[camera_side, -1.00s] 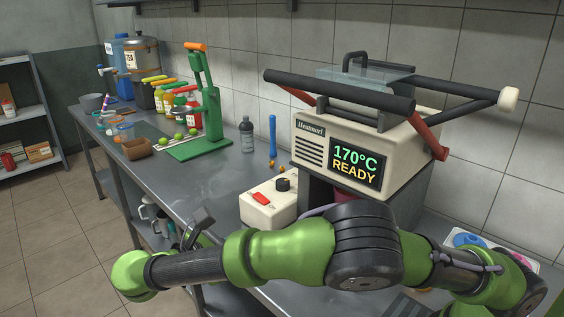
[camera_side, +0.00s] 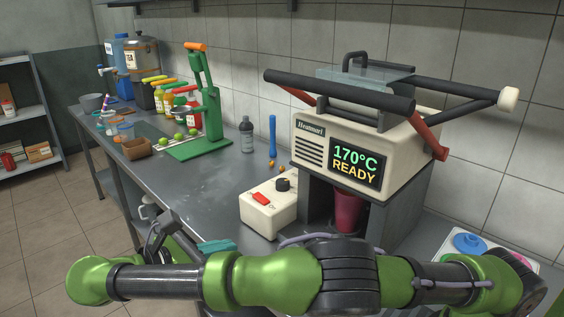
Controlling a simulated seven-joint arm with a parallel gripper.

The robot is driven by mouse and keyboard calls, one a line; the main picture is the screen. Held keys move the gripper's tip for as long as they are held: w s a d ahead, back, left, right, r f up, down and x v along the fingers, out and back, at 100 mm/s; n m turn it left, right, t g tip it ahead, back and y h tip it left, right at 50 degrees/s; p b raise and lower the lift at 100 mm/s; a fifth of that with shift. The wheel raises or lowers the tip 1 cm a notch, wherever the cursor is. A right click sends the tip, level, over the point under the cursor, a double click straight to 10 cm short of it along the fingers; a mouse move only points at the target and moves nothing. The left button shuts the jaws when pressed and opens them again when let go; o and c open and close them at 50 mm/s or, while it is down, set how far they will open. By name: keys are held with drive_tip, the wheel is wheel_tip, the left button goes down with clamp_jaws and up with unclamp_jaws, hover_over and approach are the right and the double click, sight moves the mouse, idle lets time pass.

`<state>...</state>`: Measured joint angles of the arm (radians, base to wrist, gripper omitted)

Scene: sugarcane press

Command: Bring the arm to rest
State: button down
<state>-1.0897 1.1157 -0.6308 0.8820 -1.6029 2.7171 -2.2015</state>
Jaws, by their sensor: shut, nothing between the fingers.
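My arm stretches across the bottom of the view, in front of the metal counter (camera_side: 215,195). My gripper (camera_side: 166,224) shows as a small dark shape past the arm's left end, near the counter's front edge. It is shut and empty, and it touches none of the things that I can see. Part of it is hidden behind my arm.
The sealing machine (camera_side: 322,145) reads 170°C READY, with a red cup (camera_side: 347,211) inside. A cream switch box (camera_side: 268,208) and a teal item (camera_side: 216,246) are near the arm. A green press (camera_side: 207,120) stands farther back. The counter's middle is clear.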

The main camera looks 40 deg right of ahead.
drive_tip(key=s+d+r+m+g+y, duration=0.1)
drive_tip(key=d+r+m+y, duration=0.25)
drive_tip(key=d, duration=0.35)
drive_tip(key=d+r+m+g+y, duration=0.15)
drive_tip(key=d+m+y, duration=0.25)
drive_tip(key=d, duration=0.4)
drive_tip(key=s+d+r+m+t+y, duration=0.1)
drive_tip(key=s+d+m+t+y, duration=0.2)
drive_tip(key=s+m, duration=0.4)
drive_tip(key=s+d+r+m+t+y, duration=0.1)
drive_tip(key=s+d+m+t+y, duration=0.2)
drive_tip(key=s+m+t+y, duration=0.2)
drive_tip(key=shift+s+m+t+y, duration=0.35)
drive_tip(key=shift+s+m+t, duration=0.6)
drive_tip(key=shift+s+m, duration=0.1)
